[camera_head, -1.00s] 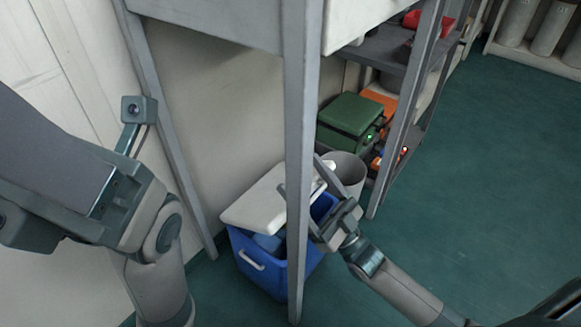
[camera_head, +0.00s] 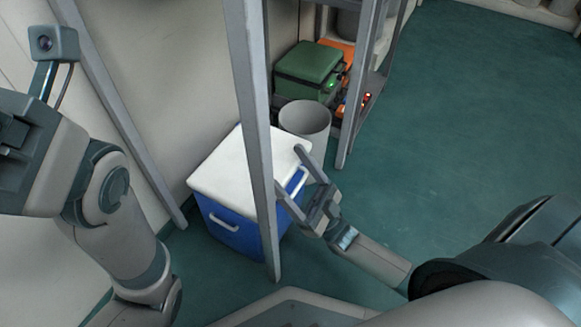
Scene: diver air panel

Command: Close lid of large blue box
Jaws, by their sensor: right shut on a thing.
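The large blue box (camera_head: 228,226) stands on the floor behind a grey post, which hides part of it. Its white lid (camera_head: 222,169) lies over the top and looks level, with no gap that I can make out. A white handle shows on the box's front. My right gripper (camera_head: 294,178) is at the box's right side, its fingers at the lid's right edge and shut on it; the exact contact is hard to see. My left arm fills the left side of the view, and its fingertips are outside the picture.
A grey bin (camera_head: 306,121) stands right behind the box. A green case (camera_head: 309,68) and orange items (camera_head: 340,50) sit on the low shelf beyond. The grey post (camera_head: 252,120) stands close in front of the box. Open green floor (camera_head: 450,110) lies to the right.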

